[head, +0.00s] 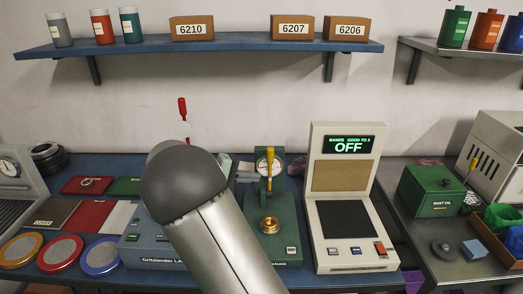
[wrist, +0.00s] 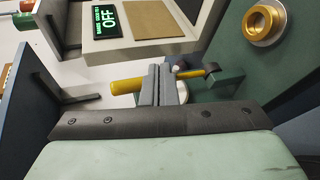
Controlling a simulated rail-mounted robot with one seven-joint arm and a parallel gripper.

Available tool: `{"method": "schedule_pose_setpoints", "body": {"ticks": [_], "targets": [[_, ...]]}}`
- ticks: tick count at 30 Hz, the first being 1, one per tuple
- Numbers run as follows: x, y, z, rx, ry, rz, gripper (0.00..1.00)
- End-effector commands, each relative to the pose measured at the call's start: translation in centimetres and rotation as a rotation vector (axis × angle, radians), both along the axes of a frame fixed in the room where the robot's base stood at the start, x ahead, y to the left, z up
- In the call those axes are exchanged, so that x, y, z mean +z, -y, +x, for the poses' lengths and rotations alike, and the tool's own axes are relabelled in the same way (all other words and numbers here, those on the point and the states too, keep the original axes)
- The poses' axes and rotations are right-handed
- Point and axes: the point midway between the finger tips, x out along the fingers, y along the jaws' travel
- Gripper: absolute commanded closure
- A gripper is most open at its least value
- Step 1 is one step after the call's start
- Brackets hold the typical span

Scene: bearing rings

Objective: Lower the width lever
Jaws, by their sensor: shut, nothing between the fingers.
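The width gauge stand (head: 288,238) is a green device with a round dial (head: 262,167) on the bench. Its yellow-handled lever (head: 270,172) stands about upright in front of the dial. In the wrist view the lever's yellow handle (wrist: 127,87) runs sideways, its middle covered by my fingers. My gripper (wrist: 163,72) is shut and empty, right at the lever; I cannot tell whether it touches. In the head view my gripper (head: 246,173) is just left of the lever, partly hidden by my arm. A brass-coloured bearing ring (head: 269,225) sits on the stand below; it also shows in the wrist view (wrist: 262,22).
A beige tester (head: 326,225) reading OFF stands close on the right. A blue-grey machine (head: 145,250) is at the left, partly behind my arm. A red-handled lever (head: 183,107) rises behind my arm. A blue shelf (head: 230,46) with boxes hangs above.

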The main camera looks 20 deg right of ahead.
Motion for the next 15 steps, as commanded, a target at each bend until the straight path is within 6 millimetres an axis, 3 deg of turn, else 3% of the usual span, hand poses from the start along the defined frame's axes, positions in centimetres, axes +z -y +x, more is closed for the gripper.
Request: {"method": "schedule_pose_setpoints", "body": {"ticks": [3, 6, 15], "targets": [[1.1, -1.8, 3.5, 0.055, 0.049, -0.171, 1.0], [1.9, -3.0, 5.3, 0.09, 0.085, -0.266, 1.0], [2.5, -4.0, 6.6, 0.117, 0.117, -0.339, 1.0]]}}
